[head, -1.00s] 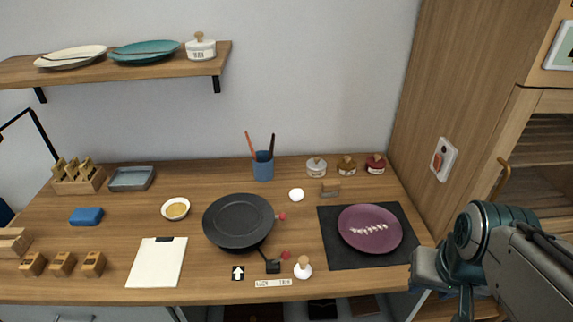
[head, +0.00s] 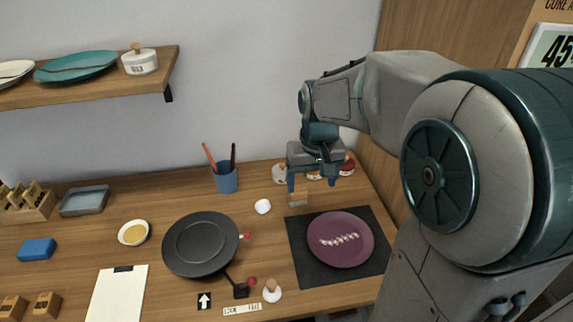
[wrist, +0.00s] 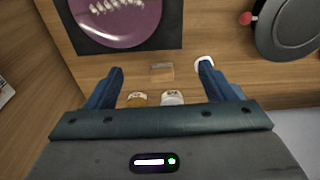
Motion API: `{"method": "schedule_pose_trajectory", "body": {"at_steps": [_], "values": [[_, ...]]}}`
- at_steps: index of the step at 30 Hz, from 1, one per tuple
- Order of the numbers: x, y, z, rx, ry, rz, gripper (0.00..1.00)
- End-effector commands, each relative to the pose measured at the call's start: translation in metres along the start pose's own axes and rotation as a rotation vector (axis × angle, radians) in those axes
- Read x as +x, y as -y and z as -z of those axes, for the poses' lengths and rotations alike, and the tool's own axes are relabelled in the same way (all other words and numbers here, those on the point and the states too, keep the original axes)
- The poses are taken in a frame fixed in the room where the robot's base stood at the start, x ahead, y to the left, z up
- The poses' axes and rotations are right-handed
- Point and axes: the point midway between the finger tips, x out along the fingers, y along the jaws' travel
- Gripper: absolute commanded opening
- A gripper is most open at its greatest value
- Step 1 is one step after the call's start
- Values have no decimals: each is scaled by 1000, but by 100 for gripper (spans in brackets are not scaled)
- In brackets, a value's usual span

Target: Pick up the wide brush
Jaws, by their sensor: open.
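The wide brush seems to be the small flat brown and pale block (head: 298,199) at the back of the table, just beyond the black mat. In the wrist view it (wrist: 161,73) lies in line with the gap between the fingers. My gripper (head: 312,183) is open and empty, pointing down above and slightly behind the brush, apart from it. In the wrist view my gripper's fingertips (wrist: 161,67) are spread to either side of the brush.
Lidded jars (head: 279,173) stand close behind the brush, partly hidden by my gripper. The black mat (head: 303,251) carries a purple plate (head: 340,252). A small white dish (head: 263,206), a blue brush cup (head: 226,180) and a dark pan (head: 199,244) lie to the left.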

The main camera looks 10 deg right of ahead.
Motion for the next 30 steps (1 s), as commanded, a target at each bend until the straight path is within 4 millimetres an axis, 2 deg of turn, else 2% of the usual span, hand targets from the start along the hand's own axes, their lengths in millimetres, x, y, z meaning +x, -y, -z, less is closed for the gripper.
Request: {"method": "schedule_pose_trajectory", "body": {"at_steps": [1,6,12,17,27,30], "values": [[3,-1,19,-5,21,0,76],[24,-4,68,-17,70,0,76],[46,-7,102,-28,106,-2,76],[58,-8,110,-31,117,-2,76],[119,-8,103,-31,120,-3,76],[132,-8,102,-31,118,-3,76]]}}
